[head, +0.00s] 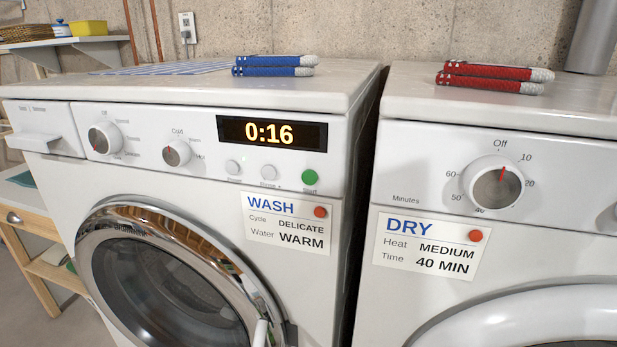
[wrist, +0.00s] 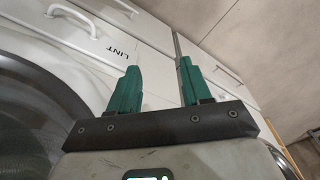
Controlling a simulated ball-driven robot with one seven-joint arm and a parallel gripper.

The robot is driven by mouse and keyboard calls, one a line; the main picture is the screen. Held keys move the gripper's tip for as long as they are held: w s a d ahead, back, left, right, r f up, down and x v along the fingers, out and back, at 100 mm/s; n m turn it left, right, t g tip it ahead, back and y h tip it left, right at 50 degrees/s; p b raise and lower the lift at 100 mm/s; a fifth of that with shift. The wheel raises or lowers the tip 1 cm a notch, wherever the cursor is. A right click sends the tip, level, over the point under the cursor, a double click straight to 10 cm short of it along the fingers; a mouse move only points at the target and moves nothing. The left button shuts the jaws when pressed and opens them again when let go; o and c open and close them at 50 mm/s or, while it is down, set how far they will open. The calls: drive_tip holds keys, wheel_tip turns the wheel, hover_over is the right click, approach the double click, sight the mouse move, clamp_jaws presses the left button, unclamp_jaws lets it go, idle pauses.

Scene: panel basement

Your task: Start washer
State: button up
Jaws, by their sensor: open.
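The white washer (head: 215,205) stands at the left in the head view, its round door (head: 165,275) apparently shut. Its display (head: 271,134) reads 0:16. The cycle knob (head: 104,139) and the water knob (head: 177,153) sit left of the display; their red marks are small, and I cannot tell the exact settings. The green start button (head: 309,177) is below the display, right of two pale buttons (head: 250,170). The wash card (head: 288,224) reads DELICATE and WARM. My gripper (wrist: 158,70) shows only in the wrist view, open and empty, with green fingers, apart from the button.
The white dryer (head: 560,140) stands at the right behind a narrow gap, with a dial (head: 495,187) and a card (head: 427,245) reading MEDIUM, 40 MIN. Blue rolls (head: 274,67) and red rolls (head: 490,78) lie on top. A wooden stand (head: 50,275) is at the left.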

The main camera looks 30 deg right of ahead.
clamp_jaws()
idle(1.2)
